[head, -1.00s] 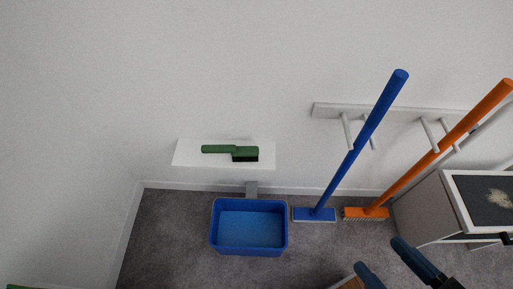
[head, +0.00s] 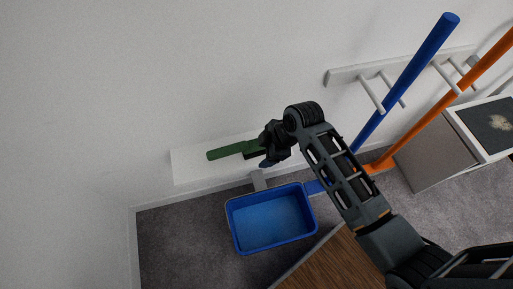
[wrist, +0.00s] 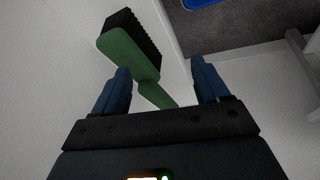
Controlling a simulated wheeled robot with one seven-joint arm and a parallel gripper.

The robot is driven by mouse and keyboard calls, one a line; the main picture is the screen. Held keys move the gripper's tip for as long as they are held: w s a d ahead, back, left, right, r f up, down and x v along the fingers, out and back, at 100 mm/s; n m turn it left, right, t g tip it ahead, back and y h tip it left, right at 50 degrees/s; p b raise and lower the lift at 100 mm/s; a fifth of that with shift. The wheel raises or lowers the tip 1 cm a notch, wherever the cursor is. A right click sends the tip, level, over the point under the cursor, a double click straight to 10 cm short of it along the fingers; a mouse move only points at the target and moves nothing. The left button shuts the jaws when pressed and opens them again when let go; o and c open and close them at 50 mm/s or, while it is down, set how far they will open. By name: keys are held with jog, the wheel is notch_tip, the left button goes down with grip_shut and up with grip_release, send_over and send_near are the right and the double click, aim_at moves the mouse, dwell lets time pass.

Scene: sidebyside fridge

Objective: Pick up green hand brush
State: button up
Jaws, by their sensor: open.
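The green hand brush (head: 226,152) lies on a small white wall shelf (head: 188,172). In the wrist view the brush (wrist: 130,50) shows its green back, its dark bristles at upper left and its handle running down between my fingers. My gripper (head: 267,158) is at the right end of the brush in the head view, where it hides part of the bristle end. In the wrist view my gripper (wrist: 161,70) is open, with one blue finger on each side of the handle. I cannot tell whether a finger touches it.
A blue bin (head: 268,218) stands on the floor below the shelf. A blue broom (head: 405,75) and an orange broom (head: 455,108) lean at a rack (head: 345,75) on the right. A cabinet (head: 430,155) stands further right, and a wooden top (head: 335,262) is in front.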

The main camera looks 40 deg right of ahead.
aim_at(242, 149)
jog(key=w, duration=0.1)
jog(key=w+r+n+g, duration=0.1)
jog(key=w, duration=0.1)
jog(key=w+n+y+b, duration=0.1)
jog(key=w, duration=0.1)
jog(key=shift+w+a+r+g, duration=0.1)
jog(key=shift+a+r+g, duration=0.15)
jog(key=shift+a+g, duration=0.1)
jog(key=shift+w+a+r+n+y, duration=0.15)
jog(key=shift+w+r+n+y, duration=0.2)
jog(key=shift+w+n, duration=0.2)
jog(key=shift+g, duration=0.25)
jog(key=shift+s+b+x, duration=0.2)
jog(key=shift+b+x, duration=0.05)
jog(key=shift+x, duration=1.65)
jog(key=shift+s+b+x, duration=0.15)
jog(key=shift+b+x, duration=0.05)
jog(key=shift+x, duration=1.75)
jog(key=shift+c, duration=0.2)
jog(key=c, duration=1)
jog(key=shift+r+p, duration=0.65)
jog(key=shift+r, duration=4.35)
jog(key=shift+c, duration=0.2)
